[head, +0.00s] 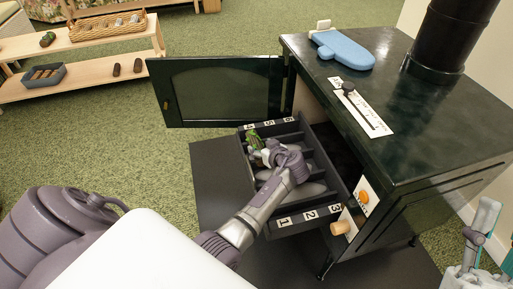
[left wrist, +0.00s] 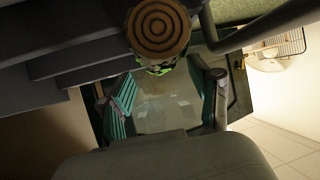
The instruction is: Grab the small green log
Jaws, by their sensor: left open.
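The small green log (head: 254,138) lies at the far left end of a dark slotted drawer (head: 283,223) that sticks out of the stove. In the left wrist view, the log's brown ringed end (left wrist: 158,27) shows at the top, with green bark below it. My left gripper (head: 265,154) is low over the drawer, close beside the log. Its teal-padded fingers are spread apart in the left wrist view (left wrist: 167,98), with nothing held between them. Whether a finger touches the log is unclear. My right gripper (head: 490,245) is at the right edge, its fingers apart and empty.
The dark green stove (head: 440,90) has its door (head: 222,92) swung open behind the drawer. A blue mitt (head: 343,50) lies on top, near a stovepipe (head: 447,35). A wooden shelf (head: 85,85) at upper left holds a basket (head: 108,27) and a grey bin (head: 44,75).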

